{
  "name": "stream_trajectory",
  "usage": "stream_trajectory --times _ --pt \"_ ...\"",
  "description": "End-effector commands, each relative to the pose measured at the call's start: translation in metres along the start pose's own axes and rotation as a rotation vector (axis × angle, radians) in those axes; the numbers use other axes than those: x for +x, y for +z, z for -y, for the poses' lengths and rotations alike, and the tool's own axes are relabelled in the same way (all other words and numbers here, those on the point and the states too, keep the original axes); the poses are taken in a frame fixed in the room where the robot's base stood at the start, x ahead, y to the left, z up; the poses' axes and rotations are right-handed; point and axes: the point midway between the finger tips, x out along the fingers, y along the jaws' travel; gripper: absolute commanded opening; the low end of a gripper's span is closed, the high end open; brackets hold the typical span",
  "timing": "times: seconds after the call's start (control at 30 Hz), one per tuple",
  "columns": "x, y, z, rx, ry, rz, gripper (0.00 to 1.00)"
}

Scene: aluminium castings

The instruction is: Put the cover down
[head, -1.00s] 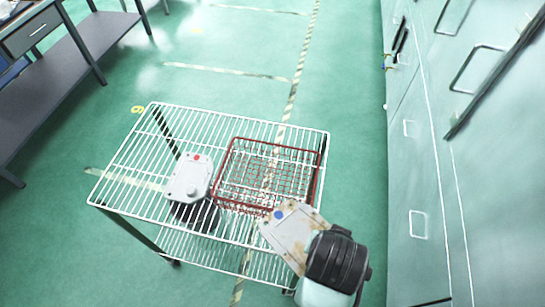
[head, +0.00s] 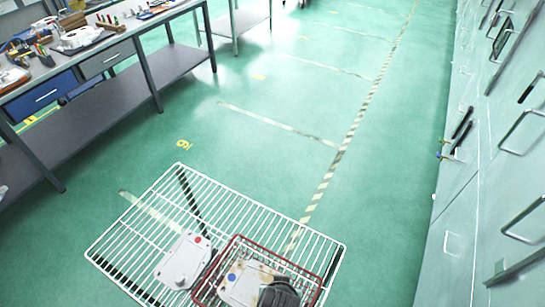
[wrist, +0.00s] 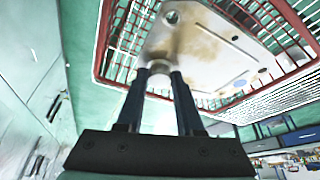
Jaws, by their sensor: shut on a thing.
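The stained, pale metal cover with a blue dot (head: 240,283) is at the red wire basket (head: 222,254), within its outline in the head view. My gripper, dark in the head view (head: 280,292), is shut on a round boss of this cover. In the wrist view the two fingers (wrist: 160,78) pinch the boss, and the cover (wrist: 205,40) lies inside the red rim (wrist: 285,82). I cannot tell whether the cover touches the basket floor. A second, cleaner grey cover with a red dot (head: 183,260) rests on the rack left of the basket.
The basket stands on a white wire rack top (head: 150,215), whose far and left parts are bare. A grey workbench (head: 125,52) with tools stands at upper left. Pale cabinets with handles (head: 490,180) line the right side. Green floor between them is clear.

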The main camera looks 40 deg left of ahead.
Motion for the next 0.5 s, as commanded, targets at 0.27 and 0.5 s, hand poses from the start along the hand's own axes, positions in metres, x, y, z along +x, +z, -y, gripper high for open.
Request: stream_trajectory --times 0.27,0.5 --pt "0.032 0.012 -0.001 0.003 0.002 -0.002 0.00" --pt "0.058 0.023 -0.002 0.004 0.002 0.000 0.00"
